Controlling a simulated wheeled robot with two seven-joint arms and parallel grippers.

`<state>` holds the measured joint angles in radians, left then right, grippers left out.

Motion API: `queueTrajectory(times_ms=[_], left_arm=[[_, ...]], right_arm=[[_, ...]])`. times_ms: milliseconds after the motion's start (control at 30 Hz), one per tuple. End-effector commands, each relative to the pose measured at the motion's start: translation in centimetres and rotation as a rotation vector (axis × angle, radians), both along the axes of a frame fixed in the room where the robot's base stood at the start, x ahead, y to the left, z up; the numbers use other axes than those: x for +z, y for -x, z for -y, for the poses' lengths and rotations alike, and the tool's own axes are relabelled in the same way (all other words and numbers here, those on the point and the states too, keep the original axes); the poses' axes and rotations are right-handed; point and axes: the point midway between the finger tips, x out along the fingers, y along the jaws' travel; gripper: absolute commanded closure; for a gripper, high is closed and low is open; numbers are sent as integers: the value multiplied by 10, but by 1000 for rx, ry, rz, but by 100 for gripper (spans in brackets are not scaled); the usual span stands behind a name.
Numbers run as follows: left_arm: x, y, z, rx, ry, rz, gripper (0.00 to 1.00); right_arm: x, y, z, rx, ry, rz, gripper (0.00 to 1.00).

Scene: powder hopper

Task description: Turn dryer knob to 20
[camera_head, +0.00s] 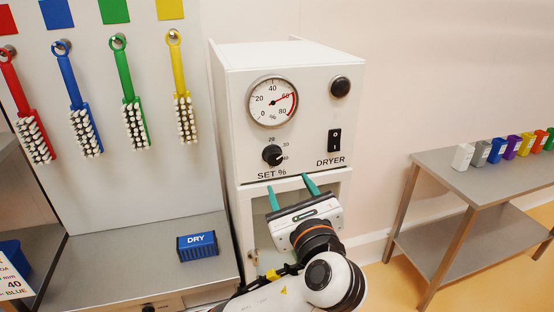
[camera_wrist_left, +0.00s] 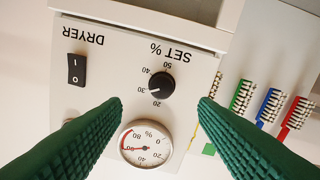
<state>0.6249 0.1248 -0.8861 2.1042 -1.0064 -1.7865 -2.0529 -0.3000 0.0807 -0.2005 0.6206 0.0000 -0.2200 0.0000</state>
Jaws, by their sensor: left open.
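The dryer (camera_head: 300,110) is a white box with a black SET % knob (camera_head: 272,155) on its front. In the left wrist view the picture is upside down, and the knob (camera_wrist_left: 161,86) shows between the fingers with 20, 30, 40 and 50 printed around it. The fingers also show in the left wrist view (camera_wrist_left: 160,104), apart from the knob. My right gripper is not in view.
A round gauge (camera_head: 272,101), needle near 60, sits above the knob. A black power switch (camera_head: 334,140) is to its right. Coloured brushes (camera_head: 129,110) hang at left above a bench with a blue DRY box (camera_head: 197,246). A side table (camera_head: 480,175) holds several small coloured containers.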

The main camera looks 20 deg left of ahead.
Motion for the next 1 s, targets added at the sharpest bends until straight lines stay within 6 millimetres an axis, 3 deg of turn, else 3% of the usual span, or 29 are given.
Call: queueTrajectory(times_ms=[200,400,833,867,1000], left_arm=[[4,-39,-25,4,-3,-1,46],[2,-64,-40,2,-1,-1,46],[0,-74,-46,0,1,0,46],[0,-74,-46,0,1,0,48],[0,-74,-46,0,1,0,71]], right_arm=[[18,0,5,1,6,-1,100],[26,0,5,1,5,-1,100],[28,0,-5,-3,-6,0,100],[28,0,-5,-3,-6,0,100],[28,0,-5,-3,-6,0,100]])
